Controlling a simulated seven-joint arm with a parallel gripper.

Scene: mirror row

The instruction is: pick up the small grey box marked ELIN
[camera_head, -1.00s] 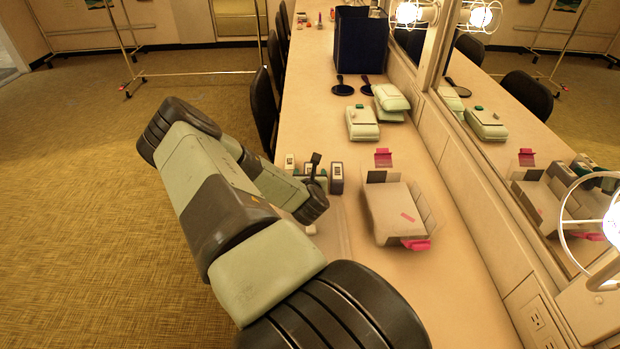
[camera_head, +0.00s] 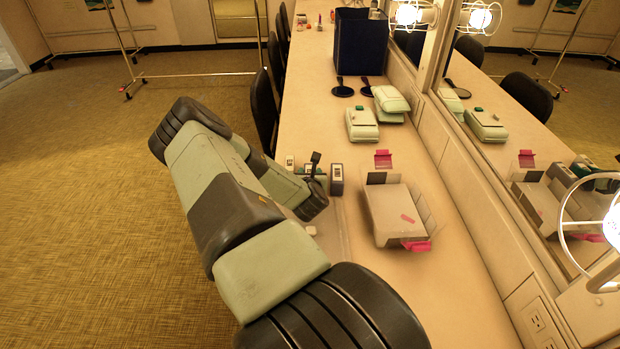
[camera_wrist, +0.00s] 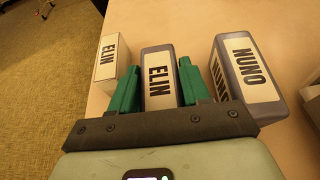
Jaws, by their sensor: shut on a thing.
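The small grey box marked ELIN (camera_wrist: 158,88) stands in the middle of a row of three in the wrist view. My gripper (camera_wrist: 160,66) has its green fingers on both sides of this box and is shut on it. A cream-white box, also marked ELIN (camera_wrist: 107,61), is on the left, close to the left finger. A larger grey box marked NUNO (camera_wrist: 242,70) is on the right, apart from the right finger. In the head view my gripper is partly hidden by my arm; the NUNO box (camera_head: 336,179) and white box (camera_head: 290,162) flank it.
Pale green cases (camera_head: 362,124), dark hand mirrors (camera_head: 343,88) and a navy bin (camera_head: 360,42) stand farther back. The mirror (camera_head: 490,130) runs along the right.

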